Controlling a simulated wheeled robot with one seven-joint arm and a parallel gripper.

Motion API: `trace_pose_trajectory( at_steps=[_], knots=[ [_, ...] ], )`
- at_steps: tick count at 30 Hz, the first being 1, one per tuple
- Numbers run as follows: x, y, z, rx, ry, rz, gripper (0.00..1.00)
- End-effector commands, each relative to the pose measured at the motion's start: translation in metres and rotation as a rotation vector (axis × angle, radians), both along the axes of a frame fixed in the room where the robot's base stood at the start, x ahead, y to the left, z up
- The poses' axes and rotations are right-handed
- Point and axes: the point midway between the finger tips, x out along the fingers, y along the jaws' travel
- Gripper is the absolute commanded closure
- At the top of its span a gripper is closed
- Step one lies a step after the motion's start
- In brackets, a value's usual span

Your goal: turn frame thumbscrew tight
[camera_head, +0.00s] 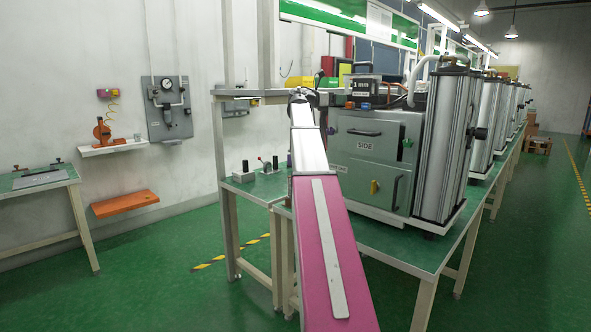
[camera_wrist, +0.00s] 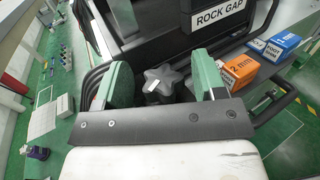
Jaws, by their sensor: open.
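My gripper (camera_wrist: 163,80) is open, with one green finger on each side of the knob. A narrow gap seems to show on both sides, but I cannot tell whether either fingertip touches it. In the head view, my arm reaches to the bench, and the knob and my fingers cannot be made out there.
An orange box (camera_wrist: 239,70) and a blue box (camera_wrist: 274,47) stand right of the right finger. Black cables (camera_wrist: 92,32) curve by the left finger.

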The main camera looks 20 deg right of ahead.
Motion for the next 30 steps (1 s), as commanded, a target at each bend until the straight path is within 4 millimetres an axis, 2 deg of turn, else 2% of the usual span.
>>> trace_pose_trajectory(
  at_steps=[11,20,30],
  knots=[
    [-0.004,0.000,0.000,-0.001,0.000,0.223,0.36],
    [-0.006,0.037,0.000,-0.001,0.001,0.217,0.36],
    [-0.013,0.092,0.000,-0.001,0.001,0.217,0.36]
  ],
)
